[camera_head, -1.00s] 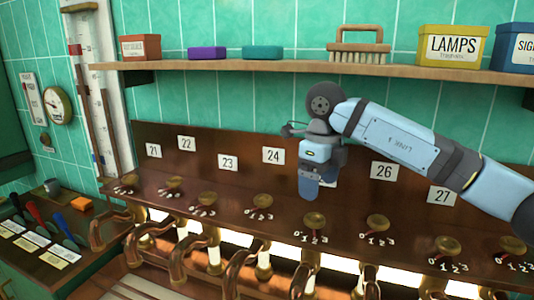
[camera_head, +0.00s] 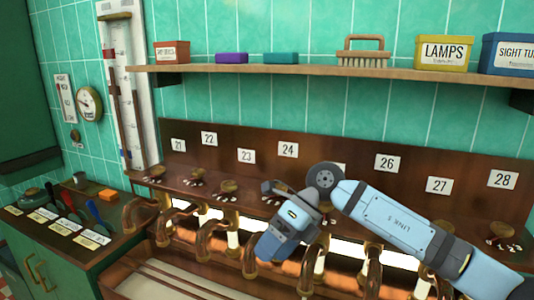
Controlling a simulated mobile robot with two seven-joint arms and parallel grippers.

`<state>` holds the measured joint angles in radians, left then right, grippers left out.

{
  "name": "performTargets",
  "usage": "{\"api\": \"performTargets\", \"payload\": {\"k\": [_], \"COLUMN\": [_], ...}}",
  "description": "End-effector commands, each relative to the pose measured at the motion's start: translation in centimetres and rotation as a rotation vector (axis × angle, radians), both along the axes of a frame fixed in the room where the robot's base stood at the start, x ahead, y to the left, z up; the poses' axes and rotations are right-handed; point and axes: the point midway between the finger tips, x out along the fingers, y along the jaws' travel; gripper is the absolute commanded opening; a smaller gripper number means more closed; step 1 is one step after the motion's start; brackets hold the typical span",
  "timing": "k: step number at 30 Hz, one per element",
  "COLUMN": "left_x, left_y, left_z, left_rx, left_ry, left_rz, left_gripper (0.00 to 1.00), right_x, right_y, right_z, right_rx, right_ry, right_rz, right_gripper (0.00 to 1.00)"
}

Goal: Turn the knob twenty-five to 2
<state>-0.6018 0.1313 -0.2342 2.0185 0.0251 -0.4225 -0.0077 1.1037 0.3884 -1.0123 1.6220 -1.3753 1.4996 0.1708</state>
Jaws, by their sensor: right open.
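The plate for knob twenty-five (camera_head: 341,167), between plates 24 and 26 on the brown panel, is almost wholly covered by my right wrist. Knob twenty-five is mostly hidden behind the wrist and gripper, so I cannot read its setting. My right gripper (camera_head: 272,247) is open, tilted down and to the left, in front of the panel's lower edge and the copper pipes. It appears left of knob twenty-five and below plate 24. I cannot tell whether it touches anything. My left gripper is not in view.
Neighbouring brass knobs, such as 23 (camera_head: 228,187) and 28 (camera_head: 504,229), line the ledge. Copper pipes (camera_head: 210,245) curve out below. A shelf (camera_head: 300,68) with boxes and a brush runs above. A green cabinet (camera_head: 75,262) with levers stands left.

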Motion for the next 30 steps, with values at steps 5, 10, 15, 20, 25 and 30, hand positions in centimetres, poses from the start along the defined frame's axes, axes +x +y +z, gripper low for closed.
{"api": "performTargets", "payload": {"k": [5,10,15,20,25,30], "left_x": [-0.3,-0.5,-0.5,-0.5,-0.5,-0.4], "left_y": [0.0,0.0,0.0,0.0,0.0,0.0], "left_z": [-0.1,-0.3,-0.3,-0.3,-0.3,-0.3], "left_rx": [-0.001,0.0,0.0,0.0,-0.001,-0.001], "left_ry": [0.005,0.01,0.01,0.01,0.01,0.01], "left_rz": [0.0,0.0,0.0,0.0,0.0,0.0], "left_gripper": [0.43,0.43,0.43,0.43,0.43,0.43], "right_x": [-4.4,-6.0,-5.6,-4.8,-5.3,-9.0], "right_y": [4.3,5.3,3.5,0.2,-4.8,-10.1], "right_z": [-1.9,-2.2,-3.8,-7.5,-14.6,-23.7], "right_rx": [0.413,0.769,1.057,1.236,1.348,1.341], "right_ry": [0.275,0.552,0.839,1.083,1.359,1.62], "right_rz": [-0.085,-0.278,-0.562,-0.87,-1.284,-1.743], "right_gripper": [0.82,0.82,0.82,0.82,0.82,0.82]}}
